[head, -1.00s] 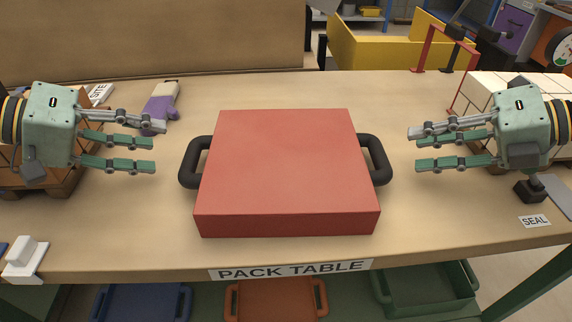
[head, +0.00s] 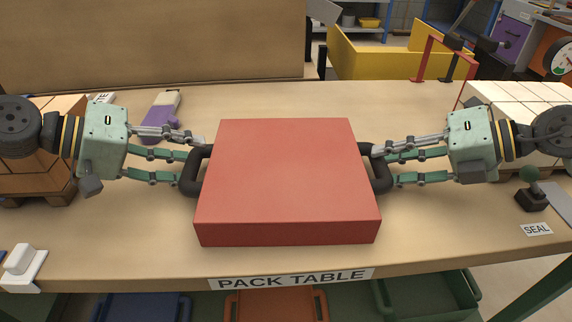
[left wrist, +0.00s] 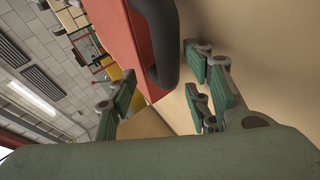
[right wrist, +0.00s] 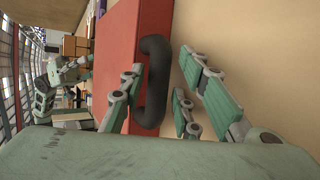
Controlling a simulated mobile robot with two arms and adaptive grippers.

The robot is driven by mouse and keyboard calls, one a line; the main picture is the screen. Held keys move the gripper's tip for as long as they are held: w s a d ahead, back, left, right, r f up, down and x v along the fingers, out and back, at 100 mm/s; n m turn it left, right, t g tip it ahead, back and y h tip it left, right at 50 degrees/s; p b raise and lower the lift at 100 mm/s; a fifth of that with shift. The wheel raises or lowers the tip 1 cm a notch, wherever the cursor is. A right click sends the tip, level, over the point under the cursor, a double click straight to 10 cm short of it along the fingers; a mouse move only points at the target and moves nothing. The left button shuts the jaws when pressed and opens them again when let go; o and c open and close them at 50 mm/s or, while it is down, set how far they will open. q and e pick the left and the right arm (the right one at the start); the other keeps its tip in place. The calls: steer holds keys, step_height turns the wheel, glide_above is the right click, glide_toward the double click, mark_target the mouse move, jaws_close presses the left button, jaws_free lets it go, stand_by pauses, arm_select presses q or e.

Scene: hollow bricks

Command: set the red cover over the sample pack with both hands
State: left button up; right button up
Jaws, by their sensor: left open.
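The red cover (head: 288,175) sits flat on the pack table, with a dark handle at its left (head: 190,180) and right (head: 384,182) sides. My left gripper (head: 193,158) is open, its fingertips at the left handle. In the left wrist view this handle (left wrist: 166,45) lies ahead between the spread fingers. My right gripper (head: 381,163) is open at the right handle. In the right wrist view that handle (right wrist: 155,80) lies between the fingers, with a gap on the right-hand side. No sample pack is visible; I cannot tell whether it is under the cover.
The pack table (head: 120,235) is clear in front of the cover. A purple-and-white item (head: 162,112) lies behind my left gripper. A small dark device (head: 531,198) stands near the SEAL label (head: 537,229).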

arm_select(q)
steer(key=shift+w+d+f, duration=0.25)
steer(key=shift+d+f, duration=0.1)
steer(key=shift+d, duration=0.15)
arm_select(e)
steer(key=shift+w+a+f, duration=0.2)
steer(key=shift+a+f, duration=0.05)
steer(key=shift+a, duration=0.25)
arm_select(q)
steer(key=shift+c, duration=0.5)
arm_select(e)
steer(key=shift+c, duration=0.3)
arm_select(q)
steer(key=c, duration=0.7)
arm_select(e)
jaws_close()
arm_select(q)
steer(key=shift+r, duration=0.1)
jaws_close()
arm_select(e)
steer(key=shift+a+r, duration=0.1)
